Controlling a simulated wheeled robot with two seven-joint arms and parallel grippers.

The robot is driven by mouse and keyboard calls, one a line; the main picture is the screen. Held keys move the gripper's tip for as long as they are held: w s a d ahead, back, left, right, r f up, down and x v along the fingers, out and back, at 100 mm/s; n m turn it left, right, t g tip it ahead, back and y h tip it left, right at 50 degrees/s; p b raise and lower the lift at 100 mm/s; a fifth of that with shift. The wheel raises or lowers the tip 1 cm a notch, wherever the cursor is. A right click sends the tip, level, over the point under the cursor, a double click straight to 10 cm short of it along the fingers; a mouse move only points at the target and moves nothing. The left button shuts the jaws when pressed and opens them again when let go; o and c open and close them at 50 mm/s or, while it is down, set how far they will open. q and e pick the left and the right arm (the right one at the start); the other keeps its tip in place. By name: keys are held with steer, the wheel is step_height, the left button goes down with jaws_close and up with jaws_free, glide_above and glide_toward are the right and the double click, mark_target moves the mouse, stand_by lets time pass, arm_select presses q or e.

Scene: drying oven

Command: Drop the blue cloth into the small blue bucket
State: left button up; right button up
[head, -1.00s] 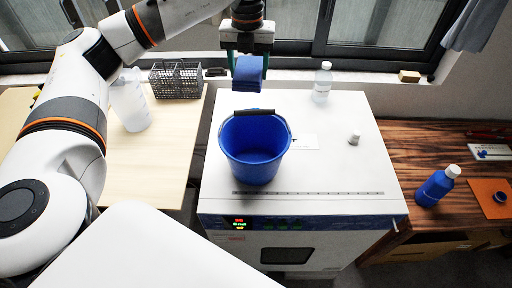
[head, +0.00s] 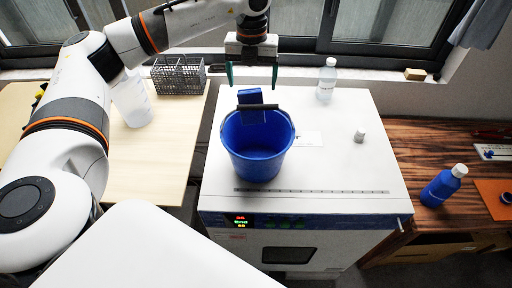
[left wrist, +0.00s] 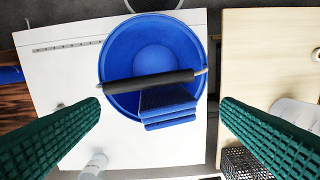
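The small blue bucket (head: 256,165) stands upright on the white oven top, its dark handle grip crossing its far side. The folded blue cloth (head: 250,96) is at the bucket's far rim, partly above the handle and partly below it in the head view. In the left wrist view the cloth (left wrist: 167,107) shows beside the handle, overlapping the rim of the bucket (left wrist: 118,60). I cannot tell whether it rests there or is falling. My left gripper (head: 252,84) is above the bucket, its green fingers wide apart and clear of the cloth. My right gripper is not in view.
A clear bottle (head: 327,80) and a small grey-white piece (head: 360,136) stand on the oven (head: 350,170). A dark wire basket (head: 178,77) and a translucent jug (head: 132,102) are on the left table. A blue bottle (head: 441,187) stands on the wooden bench at right.

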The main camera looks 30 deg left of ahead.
arm_select(q)
step_height(320, 180, up, 12)
steer(key=b, duration=0.2)
stand_by(0.4)
